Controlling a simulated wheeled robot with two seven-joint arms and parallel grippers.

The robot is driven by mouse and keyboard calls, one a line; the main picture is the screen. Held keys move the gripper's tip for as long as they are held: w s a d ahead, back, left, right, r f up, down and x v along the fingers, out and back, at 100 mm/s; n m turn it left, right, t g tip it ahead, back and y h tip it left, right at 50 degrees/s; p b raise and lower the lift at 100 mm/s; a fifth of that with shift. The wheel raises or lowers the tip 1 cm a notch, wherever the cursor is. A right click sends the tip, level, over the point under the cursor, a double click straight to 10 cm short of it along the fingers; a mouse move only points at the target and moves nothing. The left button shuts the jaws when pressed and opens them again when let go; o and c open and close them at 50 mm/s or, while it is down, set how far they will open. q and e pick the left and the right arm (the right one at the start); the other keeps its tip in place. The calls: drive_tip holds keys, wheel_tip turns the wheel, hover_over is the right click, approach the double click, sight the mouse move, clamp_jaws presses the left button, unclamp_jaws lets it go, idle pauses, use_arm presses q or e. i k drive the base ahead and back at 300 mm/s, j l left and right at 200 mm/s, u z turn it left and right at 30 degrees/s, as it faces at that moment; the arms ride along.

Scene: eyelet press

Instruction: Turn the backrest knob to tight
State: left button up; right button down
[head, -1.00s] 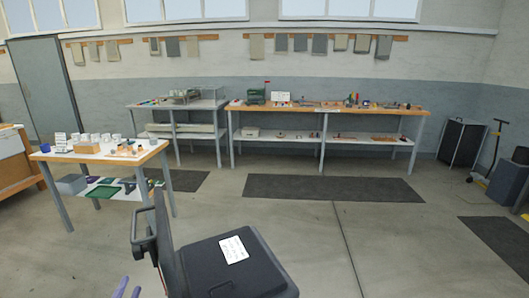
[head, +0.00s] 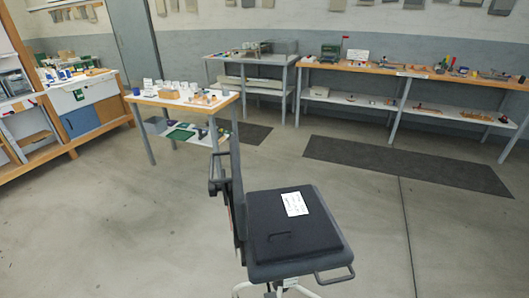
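A dark swivel chair (head: 265,236) stands near the middle of the head view, with its thin backrest (head: 238,195) upright on the left side of the seat, seen nearly edge-on. A bracket-like handle (head: 216,180) sticks out from the back of the backrest. A white label (head: 294,204) lies on the seat pad. I cannot make out the backrest knob; it is too small or hidden behind the backrest. Neither of my grippers shows in the head view.
A small table (head: 180,103) with cups stands behind the chair at left. Workbenches (head: 400,72) line the back wall, and a wooden-framed bench (head: 90,100) is at far left. A dark mat (head: 400,165) lies on the floor. Floor left of the chair is clear.

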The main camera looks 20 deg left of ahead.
sight(213, 190)
drive_tip(key=j+u, duration=0.25)
drive_tip(key=j, duration=0.2)
drive_tip(key=i+j+u, duration=0.2)
drive_tip(key=j, duration=0.25)
drive_tip(key=u, duration=0.25)
